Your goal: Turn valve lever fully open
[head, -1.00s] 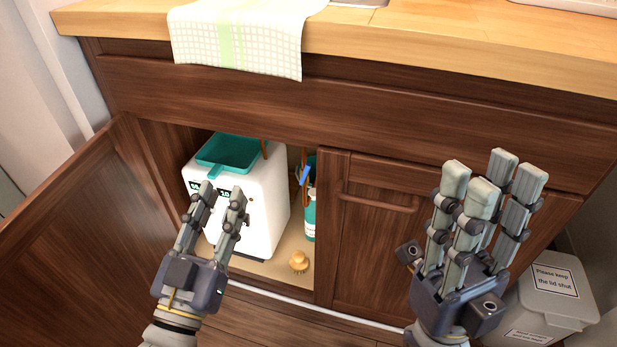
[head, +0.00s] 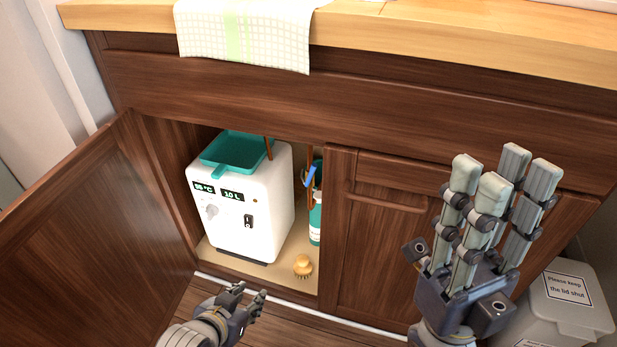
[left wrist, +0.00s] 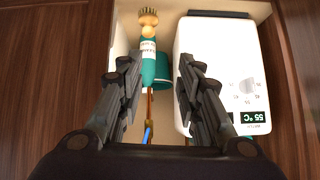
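The blue valve lever (head: 310,176) sits on a copper pipe (head: 309,195) in the open cabinet, right of the white water heater (head: 240,205). The lever looks tilted, and its exact angle is hard to tell. In the left wrist view the blue lever (left wrist: 148,134) shows low, between my fingers. My left gripper (head: 250,292) is low in front of the cabinet opening, apart from the lever. Its fingers (left wrist: 157,68) are spread with nothing held. My right gripper (head: 503,172) is open and empty before the closed right door.
A teal tray (head: 237,152) lies on the heater. A teal bottle (head: 315,222) stands behind the pipe area, and a wooden brush (head: 303,265) lies at the cabinet's front edge. The open left door (head: 95,230) bounds the left side. A lidded bin (head: 565,310) stands at right.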

